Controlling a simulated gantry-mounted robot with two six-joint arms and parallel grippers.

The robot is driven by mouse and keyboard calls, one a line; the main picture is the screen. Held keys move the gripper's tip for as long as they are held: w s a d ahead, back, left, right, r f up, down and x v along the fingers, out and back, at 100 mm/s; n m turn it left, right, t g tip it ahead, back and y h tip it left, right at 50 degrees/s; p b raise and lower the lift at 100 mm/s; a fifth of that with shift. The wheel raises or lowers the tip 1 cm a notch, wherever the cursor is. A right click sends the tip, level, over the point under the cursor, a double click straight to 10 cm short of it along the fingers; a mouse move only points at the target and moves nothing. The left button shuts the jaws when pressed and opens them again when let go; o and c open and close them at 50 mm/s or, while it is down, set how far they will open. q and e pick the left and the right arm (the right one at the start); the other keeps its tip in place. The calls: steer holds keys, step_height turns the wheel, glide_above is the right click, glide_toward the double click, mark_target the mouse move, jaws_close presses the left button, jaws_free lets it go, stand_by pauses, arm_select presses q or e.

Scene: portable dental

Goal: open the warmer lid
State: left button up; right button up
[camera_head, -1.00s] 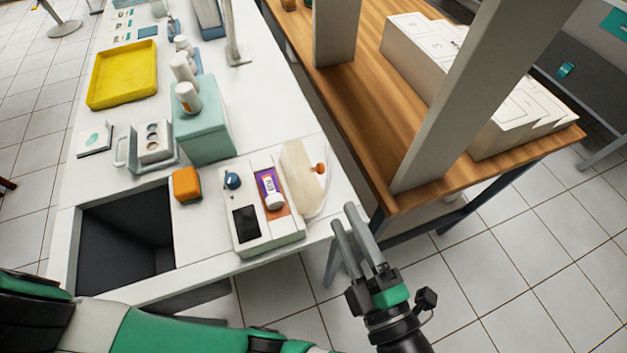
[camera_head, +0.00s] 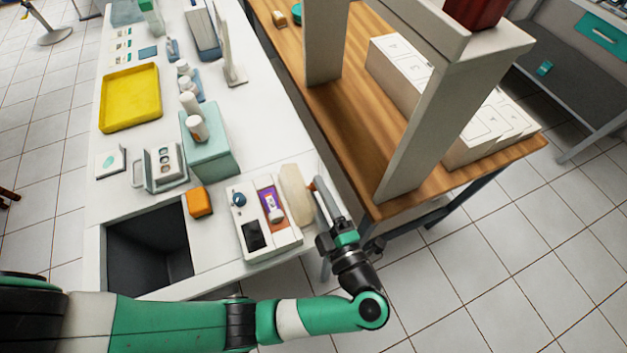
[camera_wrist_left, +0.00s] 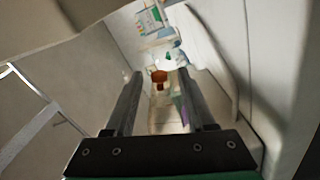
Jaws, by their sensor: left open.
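The warmer (camera_head: 246,222) is a white box near the front edge of the white counter, with a dark panel, a blue knob and an orange-purple recess holding a small labelled container (camera_head: 271,206). Its cream lid (camera_head: 296,194) stands raised on the right side of the box, away from the recess. A small orange knob (camera_head: 312,185) is on the lid's outer face. My left gripper (camera_head: 320,190) is open at this outer side, close to the knob. In the left wrist view the orange-brown knob (camera_wrist_left: 160,76) appears between the fingertips; contact is unclear. My right gripper is out of view.
An orange block (camera_head: 199,202) and a teal box (camera_head: 208,150) with white bottles stand left of the warmer. A dark open bin (camera_head: 148,250) is at front left. A wooden table (camera_head: 400,190) with a grey upright is close on the right.

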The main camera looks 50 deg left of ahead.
arm_select(q)
steer(key=shift+x, duration=1.1)
jaws_close()
stand_by(0.6)
